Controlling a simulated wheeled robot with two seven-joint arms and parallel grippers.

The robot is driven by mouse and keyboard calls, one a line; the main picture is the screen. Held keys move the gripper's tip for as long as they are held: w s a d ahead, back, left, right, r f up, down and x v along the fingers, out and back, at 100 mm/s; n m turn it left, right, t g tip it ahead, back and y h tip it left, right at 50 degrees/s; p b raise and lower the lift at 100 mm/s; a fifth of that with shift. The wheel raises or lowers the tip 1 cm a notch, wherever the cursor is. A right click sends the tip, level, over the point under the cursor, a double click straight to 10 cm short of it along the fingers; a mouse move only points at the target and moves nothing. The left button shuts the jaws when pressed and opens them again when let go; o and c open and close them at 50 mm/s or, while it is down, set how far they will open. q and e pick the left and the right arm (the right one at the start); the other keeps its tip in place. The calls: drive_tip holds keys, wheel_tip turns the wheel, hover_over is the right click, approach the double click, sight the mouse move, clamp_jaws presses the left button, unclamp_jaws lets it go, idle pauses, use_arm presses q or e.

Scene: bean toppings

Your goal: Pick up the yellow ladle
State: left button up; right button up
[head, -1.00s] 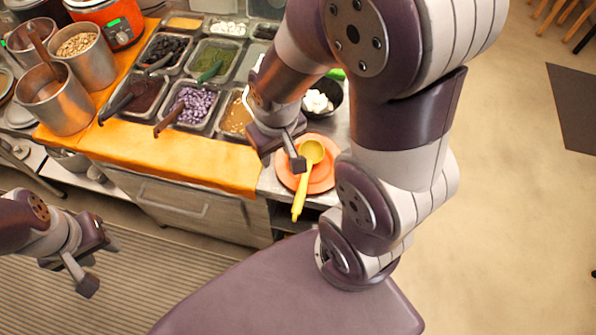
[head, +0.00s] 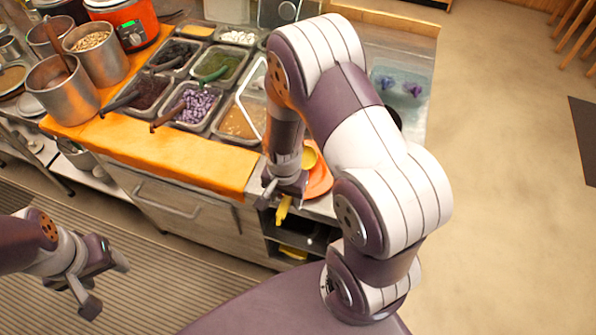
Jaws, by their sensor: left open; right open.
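The yellow ladle (head: 309,158) rests on an orange plate (head: 319,182) at the counter's right end. Its bowl lies on the plate, and its handle extends toward the counter's front edge. My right gripper (head: 275,198) is open above the handle, and its fingers hide the handle's middle. I cannot tell whether the fingers touch it. My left gripper (head: 105,290) is open and empty at the lower left, over the striped floor mat, far from the ladle.
Metal topping trays (head: 200,105) with several dark-handled spoons fill the counter left of the ladle. Tall metal pots (head: 62,92) and an orange cooker (head: 128,20) stand at the upper left. An open shelf (head: 290,235) is below the plate.

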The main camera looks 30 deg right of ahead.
drive_tip(key=shift+w+f, duration=0.15)
drive_tip(key=shift+f, duration=0.75)
drive_tip(key=shift+s+r, duration=0.1)
drive_tip(key=shift+s, duration=0.15)
drive_tip(key=shift+w, duration=0.1)
clamp_jaws()
drive_tip(key=shift+r, duration=0.1)
